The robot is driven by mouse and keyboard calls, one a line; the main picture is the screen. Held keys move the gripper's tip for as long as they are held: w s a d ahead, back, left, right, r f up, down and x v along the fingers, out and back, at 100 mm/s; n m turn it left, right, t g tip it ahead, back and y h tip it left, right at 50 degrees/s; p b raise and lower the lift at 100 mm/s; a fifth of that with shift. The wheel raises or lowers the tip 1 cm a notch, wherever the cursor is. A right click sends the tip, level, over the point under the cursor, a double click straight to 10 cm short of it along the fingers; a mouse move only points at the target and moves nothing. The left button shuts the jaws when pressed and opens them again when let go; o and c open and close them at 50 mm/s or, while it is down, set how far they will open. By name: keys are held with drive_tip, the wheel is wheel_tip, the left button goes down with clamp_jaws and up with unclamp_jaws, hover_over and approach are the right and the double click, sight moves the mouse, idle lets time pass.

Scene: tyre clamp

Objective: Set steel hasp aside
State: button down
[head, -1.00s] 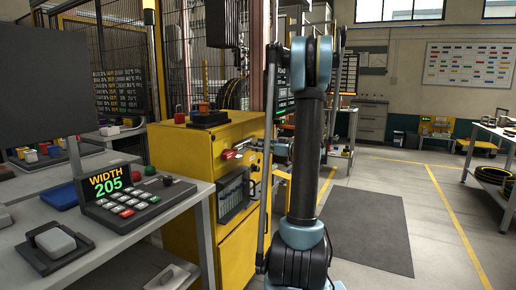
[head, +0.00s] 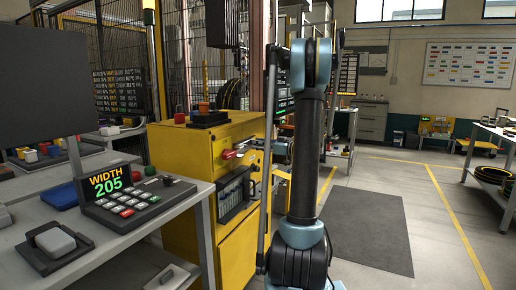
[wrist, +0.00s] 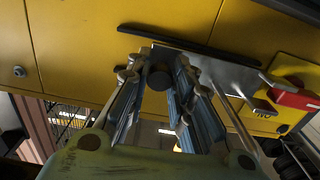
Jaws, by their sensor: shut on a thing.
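The steel hasp (wrist: 228,76) is a flat grey plate in the wrist view, against the yellow cabinet front. Its left end meets my fingertips, and its right end lies near a red handle (wrist: 294,97). My gripper (wrist: 160,76) is shut on the hasp, with a dark round part between the fingers. The exact contact is partly hidden by the fingers. In the head view my arm hides most of the gripper, which is at the right side of the yellow cabinet (head: 180,215). The red handle also shows there (head: 229,154), but the hasp is too small to make out.
A grey bench (head: 135,240) with a keypad reading WIDTH 205 (head: 135,200) stands at the left. A dark device (head: 208,119) sits on the cabinet top. A dark bar (wrist: 190,43) runs along the cabinet front. The floor with a dark mat (head: 370,230) is open at the right.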

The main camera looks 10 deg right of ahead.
drive_tip(key=shift+w+d, duration=0.7)
drive_tip(key=shift+w, duration=0.2)
drive_tip(key=shift+w+d, duration=0.65)
drive_tip(key=shift+w, duration=0.25)
drive_tip(key=c, duration=1.4)
unclamp_jaws()
drive_tip(key=v, duration=1.2)
drive_tip(key=shift+f, duration=0.1)
